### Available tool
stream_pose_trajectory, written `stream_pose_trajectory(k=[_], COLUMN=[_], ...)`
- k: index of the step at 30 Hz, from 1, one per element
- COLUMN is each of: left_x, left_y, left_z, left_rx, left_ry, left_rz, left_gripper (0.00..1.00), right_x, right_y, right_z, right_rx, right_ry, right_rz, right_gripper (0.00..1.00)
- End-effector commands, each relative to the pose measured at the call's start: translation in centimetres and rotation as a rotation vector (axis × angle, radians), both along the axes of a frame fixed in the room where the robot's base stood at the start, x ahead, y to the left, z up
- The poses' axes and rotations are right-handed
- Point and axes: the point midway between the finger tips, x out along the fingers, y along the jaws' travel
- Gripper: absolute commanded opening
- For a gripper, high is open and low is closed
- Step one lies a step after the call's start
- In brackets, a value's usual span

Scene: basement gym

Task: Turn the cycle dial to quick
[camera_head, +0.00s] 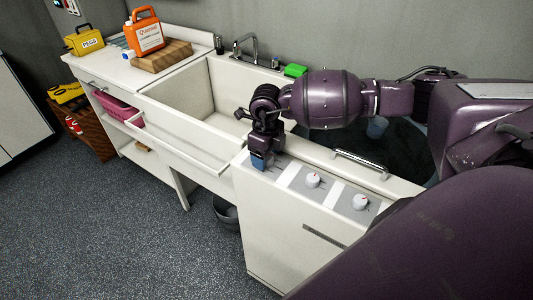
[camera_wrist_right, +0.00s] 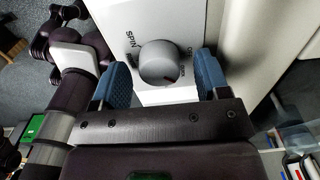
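My right gripper (camera_head: 262,161) points down over the left end of the white machine's control panel (camera_head: 281,178). In the right wrist view, a round grey dial (camera_wrist_right: 159,63) sits between its two blue fingers. The fingers are apart, with a small gap on each side of the dial. The dial has a red mark at its lower right. The label "Spin" shows at its upper left; smaller lettering at its right is too blurred to read surely. In the head view the gripper hides this dial. My left gripper is not in view.
Two more white dials, a middle one (camera_head: 312,180) and a right one (camera_head: 360,202), sit on the panel. A metal handle (camera_head: 360,165) lies behind them. A sink (camera_head: 195,100) and an orange jug (camera_head: 145,33) on a wooden board (camera_head: 161,57) are at the left.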

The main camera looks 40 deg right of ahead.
Motion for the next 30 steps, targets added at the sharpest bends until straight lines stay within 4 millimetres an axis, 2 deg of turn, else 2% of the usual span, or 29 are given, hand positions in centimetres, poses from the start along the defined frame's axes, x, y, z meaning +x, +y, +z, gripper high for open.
stream_pose_trajectory(k=[6,10,24,30], left_x=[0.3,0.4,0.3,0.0], left_y=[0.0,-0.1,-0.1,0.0], left_z=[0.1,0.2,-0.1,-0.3], left_rx=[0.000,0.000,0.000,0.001], left_ry=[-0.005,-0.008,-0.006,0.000], left_rz=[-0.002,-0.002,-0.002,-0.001], left_gripper=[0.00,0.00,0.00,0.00], right_x=[0.0,0.0,0.0,0.0], right_y=[0.0,0.0,0.0,0.0], right_z=[0.0,1.0,8.8,10.5], right_rx=[0.001,-0.001,0.001,0.000], right_ry=[0.000,-0.001,-0.002,-0.001], right_rz=[0.000,0.000,0.001,0.001], right_gripper=[0.69,0.69,0.69,0.69])
